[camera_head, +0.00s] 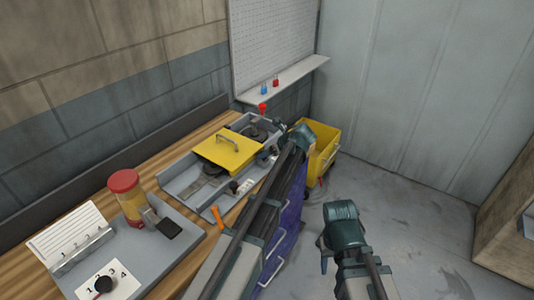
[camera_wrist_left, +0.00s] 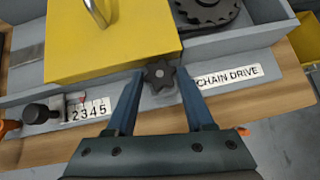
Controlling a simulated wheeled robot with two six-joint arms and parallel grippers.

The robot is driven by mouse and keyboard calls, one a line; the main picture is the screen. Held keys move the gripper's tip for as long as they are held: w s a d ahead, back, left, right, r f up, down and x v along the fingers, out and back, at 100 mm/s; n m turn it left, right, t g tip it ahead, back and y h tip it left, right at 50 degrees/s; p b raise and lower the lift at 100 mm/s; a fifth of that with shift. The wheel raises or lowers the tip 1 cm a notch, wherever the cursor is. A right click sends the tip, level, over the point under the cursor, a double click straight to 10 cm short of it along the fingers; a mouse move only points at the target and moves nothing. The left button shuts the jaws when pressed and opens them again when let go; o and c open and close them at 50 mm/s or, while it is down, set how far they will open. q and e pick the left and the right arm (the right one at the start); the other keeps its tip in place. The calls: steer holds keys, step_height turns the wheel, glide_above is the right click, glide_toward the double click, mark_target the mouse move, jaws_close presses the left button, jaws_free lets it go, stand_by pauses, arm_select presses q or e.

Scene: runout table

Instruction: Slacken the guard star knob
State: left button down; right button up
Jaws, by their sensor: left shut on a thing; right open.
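The dark star knob (camera_wrist_left: 159,73) sits at the front edge of the yellow guard (camera_wrist_left: 115,50), left of the "CHAIN DRIVE" label (camera_wrist_left: 228,76). My left gripper (camera_wrist_left: 160,84) has a blue finger on each side of the knob and is shut on it. In the head view the yellow guard (camera_head: 226,150) with its handle lies over the grey machine tray. My left arm crosses the middle of that view and its wrist hides the knob there. My right gripper (camera_head: 323,256) is open and empty, low over the floor to the right of the bench.
A dark sprocket (camera_wrist_left: 207,10) lies beside the guard. A black knob (camera_wrist_left: 36,113) and a number scale (camera_wrist_left: 88,111) are on the left. A red-lidded jar (camera_head: 126,195) stands on a grey plate at the bench's near end. A yellow bin (camera_head: 323,150) stands beyond the bench.

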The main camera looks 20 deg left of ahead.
arm_select(q)
steer(key=shift+w+d+n+g+y, duration=0.15)
steer(key=shift+w+n+g+y, duration=0.25)
steer(key=shift+n+g, duration=0.45)
steer(key=shift+s+n, duration=0.2)
steer(key=shift+n, duration=0.35)
steer(key=shift+c, duration=1.4)
jaws_free()
